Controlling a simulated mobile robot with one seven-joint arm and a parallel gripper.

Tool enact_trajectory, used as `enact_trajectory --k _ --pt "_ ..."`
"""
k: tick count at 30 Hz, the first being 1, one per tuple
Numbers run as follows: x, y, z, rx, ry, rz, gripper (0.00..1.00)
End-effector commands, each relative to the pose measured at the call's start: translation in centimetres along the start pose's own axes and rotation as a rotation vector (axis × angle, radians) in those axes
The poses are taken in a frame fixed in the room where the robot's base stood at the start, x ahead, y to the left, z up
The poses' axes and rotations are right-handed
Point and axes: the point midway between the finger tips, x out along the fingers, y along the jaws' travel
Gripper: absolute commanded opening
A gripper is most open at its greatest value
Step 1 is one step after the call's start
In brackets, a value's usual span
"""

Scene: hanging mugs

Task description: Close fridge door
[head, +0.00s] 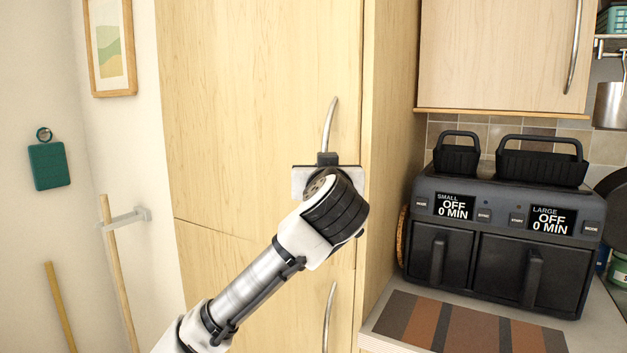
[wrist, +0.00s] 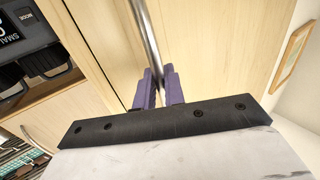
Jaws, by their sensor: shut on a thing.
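The fridge door (head: 250,110) is a tall light-wood panel, and it looks flush with its cabinet in the head view. Its curved metal handle (head: 330,122) runs upright near the door's right edge. My gripper (wrist: 158,88) has purple fingers shut on the handle (wrist: 147,40) in the wrist view, with one finger on each side of the bar. In the head view my wrist hides the fingers and the lower part of the handle.
A lower wood door with its own handle (head: 329,315) is below. To the right, a black two-drawer air fryer (head: 495,235) stands on the counter beside a striped mat (head: 450,325). Wooden poles (head: 118,270) lean at the left wall.

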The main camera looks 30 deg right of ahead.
Motion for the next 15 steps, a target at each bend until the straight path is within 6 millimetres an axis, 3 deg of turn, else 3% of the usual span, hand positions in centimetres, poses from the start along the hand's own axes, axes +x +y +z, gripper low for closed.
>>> enact_trajectory --k 8,9,12,15 --pt "0.66 0.59 -0.05 0.0 0.001 -0.015 0.0" --pt "0.65 0.59 -0.05 0.001 0.001 -0.015 0.12" --pt "0.64 0.59 -0.05 0.0 0.001 -0.015 0.25" --pt "0.64 0.6 -0.06 0.0 0.002 -0.014 0.26"
